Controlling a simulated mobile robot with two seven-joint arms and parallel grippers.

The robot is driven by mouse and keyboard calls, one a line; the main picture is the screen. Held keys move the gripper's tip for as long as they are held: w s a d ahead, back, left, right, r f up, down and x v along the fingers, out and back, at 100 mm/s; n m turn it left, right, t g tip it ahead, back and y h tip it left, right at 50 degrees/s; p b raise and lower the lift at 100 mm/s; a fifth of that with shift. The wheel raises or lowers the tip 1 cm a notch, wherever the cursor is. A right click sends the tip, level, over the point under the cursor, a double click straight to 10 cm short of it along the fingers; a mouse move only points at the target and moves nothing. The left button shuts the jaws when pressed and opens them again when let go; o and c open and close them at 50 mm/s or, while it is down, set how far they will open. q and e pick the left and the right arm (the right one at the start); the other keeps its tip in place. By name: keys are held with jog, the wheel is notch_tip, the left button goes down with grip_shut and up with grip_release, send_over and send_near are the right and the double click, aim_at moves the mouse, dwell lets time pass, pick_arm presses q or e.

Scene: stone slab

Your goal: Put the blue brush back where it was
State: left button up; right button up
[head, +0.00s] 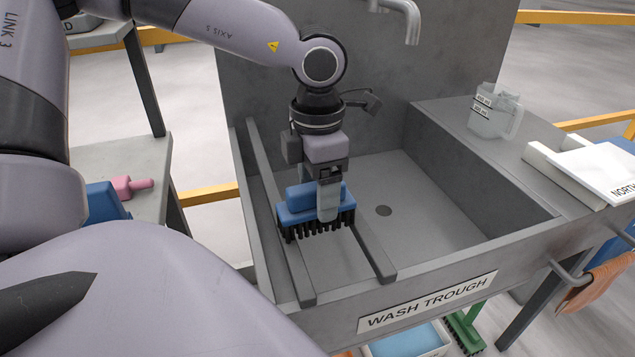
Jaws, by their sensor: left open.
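The blue brush (295,207) with dark bristles is in the wash trough (440,292), on the left side. It lies bristles down across two grey rails (374,250). My left gripper (328,205) is over the brush from above, with one finger in front of its near side. The other finger is hidden behind the gripper and brush. The jaws are open around or beside the block; I cannot tell whether they touch it. My right gripper is not in view.
A faucet (412,25) hangs over the back. A side table (150,165) at the left holds a pink item (128,186) and a blue item (105,203). The trough floor right of the rails is clear.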

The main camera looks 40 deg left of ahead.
pick_arm(q)
jog(key=shift+r, duration=0.5)
jog(key=r, duration=0.6)
jog(key=shift+s+d+r, duration=0.1)
jog(key=shift+s+d, duration=0.15)
jog(key=shift+s, duration=0.05)
